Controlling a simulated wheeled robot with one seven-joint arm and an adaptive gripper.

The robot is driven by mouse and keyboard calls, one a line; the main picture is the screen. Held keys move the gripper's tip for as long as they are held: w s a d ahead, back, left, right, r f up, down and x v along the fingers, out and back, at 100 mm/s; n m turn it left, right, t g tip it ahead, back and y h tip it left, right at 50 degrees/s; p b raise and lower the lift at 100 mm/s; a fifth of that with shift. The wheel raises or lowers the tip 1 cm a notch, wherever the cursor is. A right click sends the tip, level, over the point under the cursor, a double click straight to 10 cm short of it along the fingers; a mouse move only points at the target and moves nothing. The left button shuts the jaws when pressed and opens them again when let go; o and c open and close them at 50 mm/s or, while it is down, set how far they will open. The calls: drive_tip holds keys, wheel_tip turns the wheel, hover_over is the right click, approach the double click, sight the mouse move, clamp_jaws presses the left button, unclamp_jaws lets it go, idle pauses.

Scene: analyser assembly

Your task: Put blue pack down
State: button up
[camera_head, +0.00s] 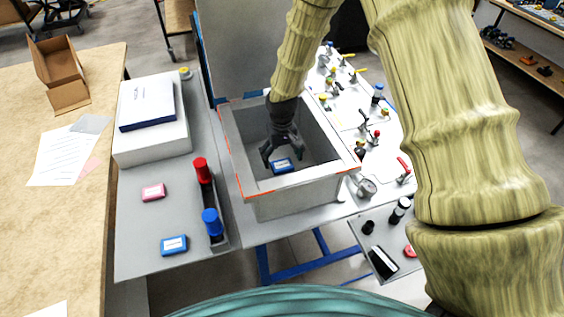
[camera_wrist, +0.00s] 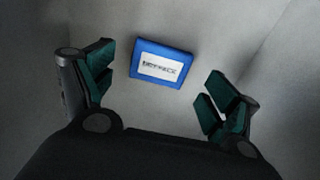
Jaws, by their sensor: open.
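A blue pack (camera_head: 282,165) with a white label lies flat on the floor of the open grey box (camera_head: 297,186). It also shows in the wrist view (camera_wrist: 162,64), a little beyond my fingertips. My gripper (camera_head: 281,152) reaches down into the box just above the pack. In the wrist view my gripper (camera_wrist: 157,82) is open, its green-padded fingers wide apart on either side and clear of the pack. A second blue pack (camera_head: 174,245) lies on the grey side shelf, outside the box.
A pink pack (camera_head: 153,192) and a holder with a red-capped cylinder (camera_head: 202,171) and a blue-capped cylinder (camera_head: 212,223) are on the side shelf. The box walls surround my gripper. The raised lid (camera_head: 245,45) stands behind. Several valves and fittings (camera_head: 365,130) stand at right.

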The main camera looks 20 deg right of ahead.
sight(282, 164)
wheel_tip(282, 164, up, 10)
drive_tip(key=b, duration=0.2)
drive_tip(key=shift+f+b, duration=0.2)
drive_tip(key=shift+b, duration=0.2)
idle(1.3)
